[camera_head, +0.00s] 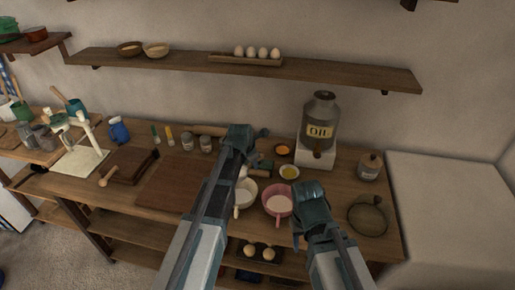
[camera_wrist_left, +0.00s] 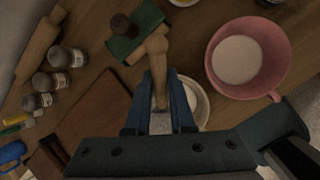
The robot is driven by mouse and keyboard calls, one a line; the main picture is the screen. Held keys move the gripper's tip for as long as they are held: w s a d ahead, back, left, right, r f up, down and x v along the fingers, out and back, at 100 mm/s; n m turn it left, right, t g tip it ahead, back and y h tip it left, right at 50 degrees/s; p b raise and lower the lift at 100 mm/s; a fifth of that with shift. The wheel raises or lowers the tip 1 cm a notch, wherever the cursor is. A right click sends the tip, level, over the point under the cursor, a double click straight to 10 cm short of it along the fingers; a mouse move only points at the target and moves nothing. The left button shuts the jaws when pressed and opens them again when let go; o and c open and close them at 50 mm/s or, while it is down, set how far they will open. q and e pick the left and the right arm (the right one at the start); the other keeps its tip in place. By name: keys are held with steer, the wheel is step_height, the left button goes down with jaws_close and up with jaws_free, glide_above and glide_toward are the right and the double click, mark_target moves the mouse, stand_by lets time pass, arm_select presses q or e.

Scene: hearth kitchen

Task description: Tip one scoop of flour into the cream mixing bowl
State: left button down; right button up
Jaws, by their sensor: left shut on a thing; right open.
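The cream mixing bowl (camera_head: 249,188) stands on the worktop, partly hidden by my left arm; its rim also shows in the left wrist view (camera_wrist_left: 203,103), behind the fingers. A pink bowl (camera_head: 289,207) with white flour-like content stands just right of it, and it shows in the left wrist view (camera_wrist_left: 279,55). My left gripper (camera_head: 252,160) is shut on a wooden-handled thing (camera_wrist_left: 152,48), seemingly the scoop, held over the cream bowl's left side. Its scoop end and any load are hard to make out. My right gripper (camera_head: 299,232) is open and empty, near the pink bowl's front right.
A small yellow-filled bowl (camera_head: 289,172) and an orange-filled bowl (camera_head: 282,150) stand behind the pink bowl. A grey can (camera_head: 319,112) stands on a white block at the back. A round sieve-like thing (camera_head: 368,214) lies at the right. Jars, a rolling pin (camera_wrist_left: 38,45) and boards fill the left.

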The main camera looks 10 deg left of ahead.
arm_select(q)
steer(key=shift+w+a+r, duration=0.1)
steer(key=shift+w+r, duration=0.05)
steer(key=shift+w, duration=0.05)
steer(key=shift+s+t+b, duration=0.2)
steer(key=shift+t+b, duration=0.1)
steer(key=shift+b, duration=0.15)
steer(key=t+h+b, duration=0.1)
steer(key=b, duration=0.1)
steer(key=t+h+b, duration=0.1)
steer(key=b, duration=0.1)
steer(key=t+h+b, duration=0.1)
steer(key=t, duration=0.1)
steer(key=shift+w+f+n+b, duration=0.25)
steer(key=shift+f+n+b, duration=0.05)
steer(key=shift+n+b, duration=0.1)
steer(key=t+h+b, duration=0.1)
steer(key=b, duration=0.2)
steer(key=s+a+t+h+b, duration=0.1)
steer(key=t+b, duration=0.1)
steer(key=b, duration=0.1)
steer(key=s+r+t+h+b, duration=0.1)
steer(key=t+b, duration=0.1)
steer(key=b, duration=0.1)
steer(key=shift+s+a+n, duration=0.15)
steer(key=shift+a+n, duration=0.15)
steer(key=shift+n, duration=0.1)
steer(key=shift+s+a+r+t+h+b, duration=0.25)
steer(key=shift+r+t+h+b, duration=0.35)
steer(key=shift+b, duration=0.65)
